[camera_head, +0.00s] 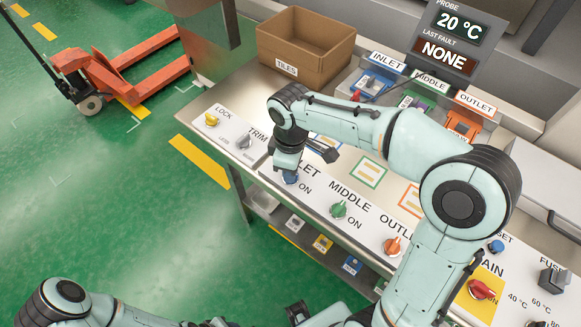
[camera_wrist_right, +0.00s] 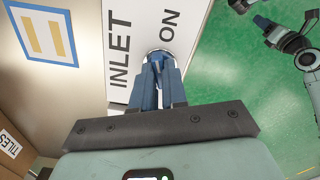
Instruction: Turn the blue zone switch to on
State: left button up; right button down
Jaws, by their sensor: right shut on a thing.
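The blue zone switch (camera_head: 290,178) is a round knob on the white panel, by the INLET and ON labels. My right gripper (camera_head: 287,164) is over it from above and shut on it. In the right wrist view the two blue fingers of my right gripper (camera_wrist_right: 158,82) close around the knob (camera_wrist_right: 157,56), beside the ON label. The fingers hide most of the knob, so its pointing direction cannot be told. My left arm shows at the bottom of the head view; whether its gripper is open or shut cannot be made out.
A green MIDDLE knob (camera_head: 338,210) and an orange OUTLET knob (camera_head: 392,246) sit to the right on the same panel. A yellow LOCK knob (camera_head: 211,119) and grey TRIM knob (camera_head: 244,141) are to the left. A cardboard TILES box (camera_head: 304,73) stands behind. Green floor lies in front.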

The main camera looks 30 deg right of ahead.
jog(key=shift+m, duration=2.2)
jog(key=c, duration=1.2)
grip_release()
jog(key=shift+o, duration=0.2)
pick_arm(q)
jog(key=w+r+p, duration=0.2)
jog(key=r, duration=0.1)
pick_arm(e)
notch_tip(320, 180, up, 14)
jog(key=shift+f, duration=0.25)
